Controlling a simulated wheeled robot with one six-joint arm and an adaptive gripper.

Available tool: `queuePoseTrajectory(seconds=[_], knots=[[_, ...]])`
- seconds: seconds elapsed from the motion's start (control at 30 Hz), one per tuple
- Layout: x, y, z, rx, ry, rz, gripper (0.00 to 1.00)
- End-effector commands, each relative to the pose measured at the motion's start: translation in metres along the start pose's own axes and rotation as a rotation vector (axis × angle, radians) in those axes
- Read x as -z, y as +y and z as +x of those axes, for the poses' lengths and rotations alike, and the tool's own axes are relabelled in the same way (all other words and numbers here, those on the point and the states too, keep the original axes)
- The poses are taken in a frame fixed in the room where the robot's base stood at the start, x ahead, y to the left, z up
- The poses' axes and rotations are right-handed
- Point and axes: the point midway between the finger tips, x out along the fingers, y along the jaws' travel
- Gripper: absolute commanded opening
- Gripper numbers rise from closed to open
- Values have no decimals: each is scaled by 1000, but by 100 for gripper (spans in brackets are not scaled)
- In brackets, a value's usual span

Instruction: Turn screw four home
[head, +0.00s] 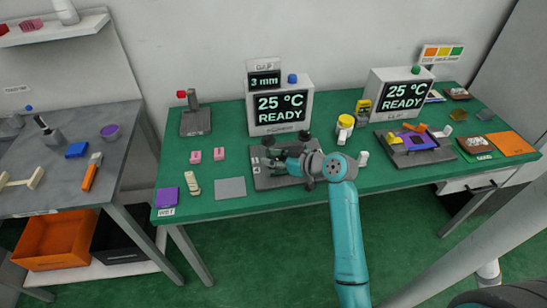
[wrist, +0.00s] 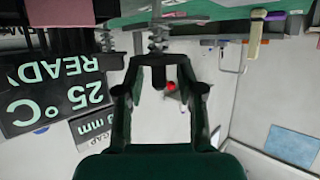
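A dark grey screw plate (head: 263,181) lies on the green table in front of the left display box. Dark knobs of screws stand on it; one screw (head: 305,136) shows at its back right corner. My gripper (head: 279,163) is low over the plate, pointing left. In the wrist view, which is turned over, a screw with a dark head and pale thread (wrist: 156,42) stands between the fingertips of my gripper (wrist: 159,68). Gaps show on both sides of the head. Another threaded screw (wrist: 107,40) stands to its left. I cannot read screw numbers.
The display box (head: 281,106), reading 25 °C READY and 3 mm, stands behind the plate. A red-knobbed lever fixture (head: 195,118) stands back left. A flat grey pad (head: 231,188) and pink blocks (head: 207,155) lie left. A tray (head: 399,151) and yellow-capped jar (head: 345,126) are right.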

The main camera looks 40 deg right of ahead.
Motion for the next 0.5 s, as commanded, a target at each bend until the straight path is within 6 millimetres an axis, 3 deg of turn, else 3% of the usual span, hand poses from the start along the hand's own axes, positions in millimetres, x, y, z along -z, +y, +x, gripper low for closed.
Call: queuePoseTrajectory(seconds=[0.1,0.27,0.5], knots=[[0,0,0,0,0,0,38],[0,0,0,-1,0,0,0],[0,0,0,-2,0,1,0]])
